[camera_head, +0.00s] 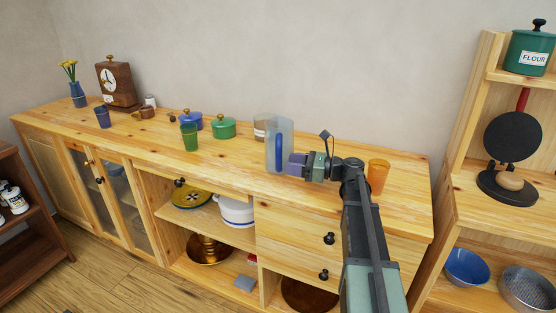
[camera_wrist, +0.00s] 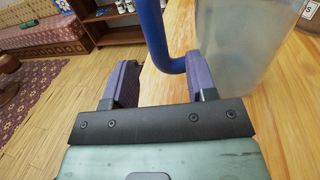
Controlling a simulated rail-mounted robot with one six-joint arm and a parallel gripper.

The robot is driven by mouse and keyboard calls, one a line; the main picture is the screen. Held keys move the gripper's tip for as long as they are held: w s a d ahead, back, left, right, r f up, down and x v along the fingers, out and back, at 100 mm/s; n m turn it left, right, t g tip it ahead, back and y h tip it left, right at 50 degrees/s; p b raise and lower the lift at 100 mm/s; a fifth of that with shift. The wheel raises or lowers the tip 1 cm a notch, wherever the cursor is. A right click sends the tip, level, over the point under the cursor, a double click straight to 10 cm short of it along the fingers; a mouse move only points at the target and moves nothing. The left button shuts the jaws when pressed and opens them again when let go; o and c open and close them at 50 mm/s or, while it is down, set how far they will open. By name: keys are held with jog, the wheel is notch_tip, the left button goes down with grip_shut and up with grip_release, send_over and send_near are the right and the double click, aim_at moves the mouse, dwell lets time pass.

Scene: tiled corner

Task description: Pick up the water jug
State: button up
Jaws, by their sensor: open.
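The water jug (camera_head: 284,134) is a clear, pale jug with a blue handle, standing upright on the wooden sideboard, right of its middle. In the wrist view the jug's clear body (camera_wrist: 238,45) fills the upper right, and its blue handle (camera_wrist: 154,38) comes down between my fingers. My gripper (camera_head: 292,164) is at the jug's right front side in the head view. In the wrist view my gripper (camera_wrist: 160,82) is open, with one purple finger on each side of the handle. The right finger is close to the handle's lower bend; I cannot tell whether they touch.
On the sideboard (camera_head: 330,203), an orange cup (camera_head: 377,176) stands right of my arm. A green pot (camera_head: 223,128), a green cup (camera_head: 189,137) and a blue pot (camera_head: 192,119) stand left of the jug. A partly hidden canister (camera_head: 260,128) is behind it.

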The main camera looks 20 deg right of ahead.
jog(key=x, duration=0.7)
jog(key=shift+s, duration=0.1)
grip_shut()
